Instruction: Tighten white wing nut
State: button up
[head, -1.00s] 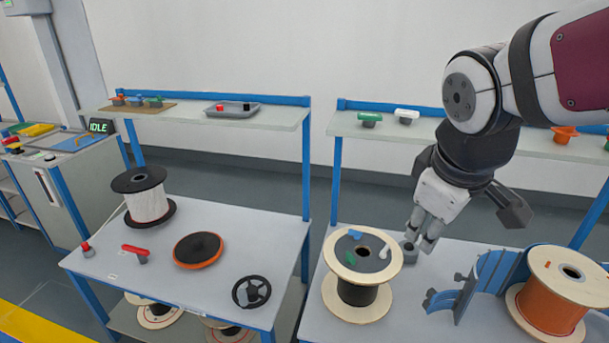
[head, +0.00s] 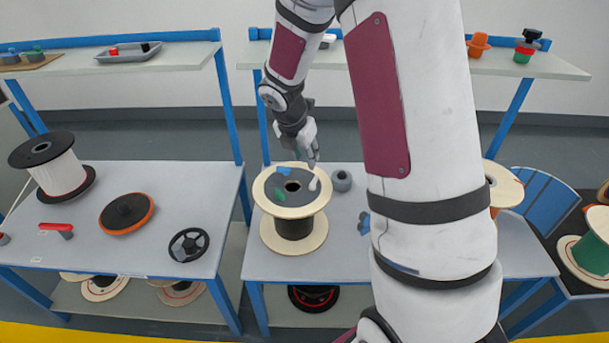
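A wooden-flanged spool (head: 292,238) with a dark core stands on the right-hand table. Its dark top disc carries a blue wing nut (head: 284,171), a green wing nut (head: 279,196) and the white wing nut (head: 313,183) around a centre hole. The white one is on the right side of the disc. My gripper (head: 312,161) points down just above and behind the white wing nut. The fingertips are small and close to the nut; I cannot tell whether they touch it or how far they are apart.
A grey ring-shaped part (head: 342,181) stands just right of the spool. My arm covers much of the table to the right. A black handwheel (head: 188,245) and an orange-rimmed disc (head: 127,213) lie on the left table. A shelf (head: 560,66) runs behind.

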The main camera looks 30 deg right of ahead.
aim_at(313, 180)
jog(key=x, duration=1.3)
jog(key=shift+d+f+b, duration=0.15)
jog(key=shift+f+b, duration=0.05)
jog(key=shift+b, duration=0.2)
grip_shut()
